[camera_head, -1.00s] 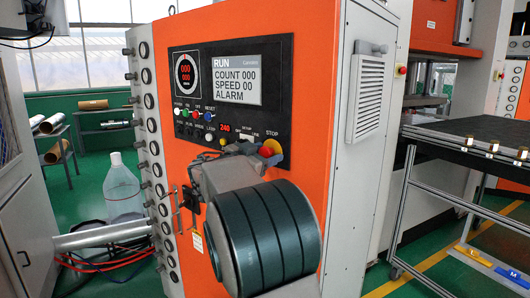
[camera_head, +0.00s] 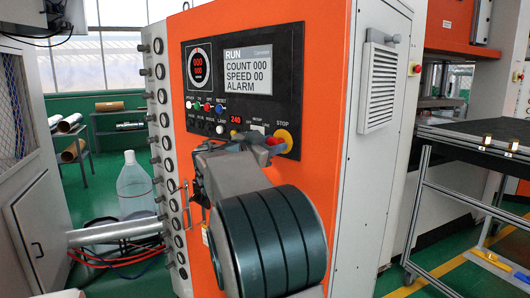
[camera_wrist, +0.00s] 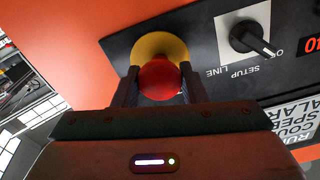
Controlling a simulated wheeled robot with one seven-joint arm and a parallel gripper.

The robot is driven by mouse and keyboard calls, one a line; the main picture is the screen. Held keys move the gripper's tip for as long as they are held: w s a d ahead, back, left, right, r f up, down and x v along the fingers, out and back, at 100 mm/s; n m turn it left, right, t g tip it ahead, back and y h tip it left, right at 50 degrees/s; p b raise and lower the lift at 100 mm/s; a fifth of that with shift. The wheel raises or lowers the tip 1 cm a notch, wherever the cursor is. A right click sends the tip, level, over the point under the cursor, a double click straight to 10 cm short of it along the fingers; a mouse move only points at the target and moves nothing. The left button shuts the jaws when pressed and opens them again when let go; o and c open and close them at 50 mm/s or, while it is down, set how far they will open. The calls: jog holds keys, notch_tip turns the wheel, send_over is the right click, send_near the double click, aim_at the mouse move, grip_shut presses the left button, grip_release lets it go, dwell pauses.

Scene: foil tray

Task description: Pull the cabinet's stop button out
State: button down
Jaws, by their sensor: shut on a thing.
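The stop button has a red head and a yellow round base, under the STOP label on the cabinet's (camera_head: 315,165) black panel. In the wrist view the red head of the stop button (camera_wrist: 159,79) sits between the two fingers of my gripper (camera_wrist: 160,88), which is shut on it. The yellow base shows behind the head. In the head view the stop button's yellow base (camera_head: 284,137) shows at the panel's lower right, and my gripper (camera_head: 272,142) reaches it from the left. My arm hides part of the panel's lower edge. I cannot tell how far out the head stands.
A black selector knob (camera_wrist: 253,38) marked SETUP and LINE is beside the button. Several small buttons (camera_head: 206,106) and a display (camera_head: 248,70) are on the panel. A black-topped table (camera_head: 480,145) stands at the right.

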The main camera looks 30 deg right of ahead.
jog(key=c, duration=0.9)
grip_release()
jog(key=shift+a, duration=0.15)
jog(key=b+v, duration=0.4)
jog(key=v, duration=0.9)
jog(key=shift+s+a, duration=0.2)
jog(key=shift+a, duration=0.15)
